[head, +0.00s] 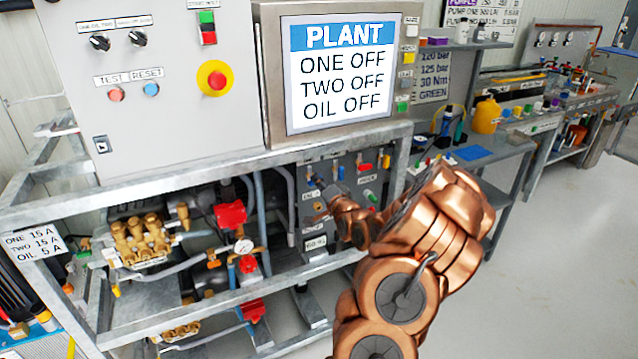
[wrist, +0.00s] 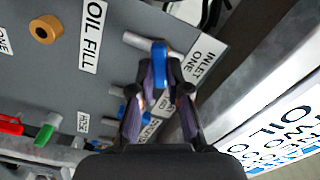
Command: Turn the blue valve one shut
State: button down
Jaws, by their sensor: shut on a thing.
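The blue valve handle (wrist: 160,62) beside the "INLET ONE" label (wrist: 200,66) is between my gripper's fingertips in the wrist view. My gripper (wrist: 160,92) is shut on it, one dark finger on each side. A grey pipe stub (wrist: 138,41) runs up to the handle from the left. In the head view my gripper (head: 338,212) reaches the grey valve panel (head: 312,178), and my arm hides part of the panel. The blue handle cannot be made out there.
Another blue part (wrist: 128,116) sits just below, partly behind my left finger. An orange knob (wrist: 46,30), a green handle (wrist: 44,134) and a red handle (wrist: 10,126) are on the same panel. The plant screen (head: 340,72) reads one, two and oil off. A steel frame rail (head: 200,170) runs above the panel.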

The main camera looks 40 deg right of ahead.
jog(key=m+b, duration=0.1)
jog(key=m, duration=0.4)
jog(key=shift+d+f, duration=0.1)
dwell(0.5)
jog(key=c, duration=1.1)
grip_release()
jog(key=shift+c, duration=0.2)
jog(key=shift+s, duration=0.15)
jog(key=v, duration=0.7)
jog(key=shift+s, duration=0.15)
